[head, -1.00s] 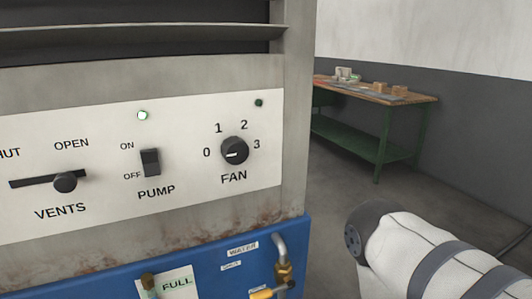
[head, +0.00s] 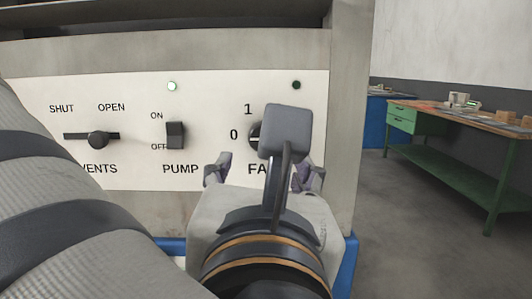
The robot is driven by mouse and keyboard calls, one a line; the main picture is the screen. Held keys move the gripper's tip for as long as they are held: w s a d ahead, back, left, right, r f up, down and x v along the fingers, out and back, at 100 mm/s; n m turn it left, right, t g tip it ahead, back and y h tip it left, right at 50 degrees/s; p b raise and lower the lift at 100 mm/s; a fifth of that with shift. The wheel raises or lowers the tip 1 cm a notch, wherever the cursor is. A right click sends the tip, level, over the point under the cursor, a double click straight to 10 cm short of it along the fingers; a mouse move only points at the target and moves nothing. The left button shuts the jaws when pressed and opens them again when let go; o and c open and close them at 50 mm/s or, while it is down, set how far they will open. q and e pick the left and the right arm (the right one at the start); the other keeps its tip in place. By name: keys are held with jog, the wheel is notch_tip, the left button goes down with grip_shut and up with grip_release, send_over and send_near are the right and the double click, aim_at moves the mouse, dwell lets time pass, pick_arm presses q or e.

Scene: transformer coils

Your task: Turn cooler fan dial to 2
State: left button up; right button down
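The black fan dial (head: 254,135) is on the white control panel (head: 210,110). Only its left edge shows, next to the labels 0 and 1. My gripper hides the rest of it, its pointer, the 2 and 3, and part of the FAN label. My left gripper (head: 265,160) is in front of the dial with its fingers spread apart. One thick finger stands up across the dial and two others are lower, to left and right. I cannot tell whether any finger touches the dial. My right gripper is not in view.
The pump switch (head: 175,135) and vents slider (head: 98,139) are left of the dial. The pump light (head: 172,86) is lit; the fan light (head: 296,85) is dark. A green workbench (head: 455,160) stands at right, with clear floor before it.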

aim_at(254, 135)
pick_arm(q)
jog(key=w, duration=1.2)
jog(key=shift+p, duration=0.35)
jog(key=c, duration=1.2)
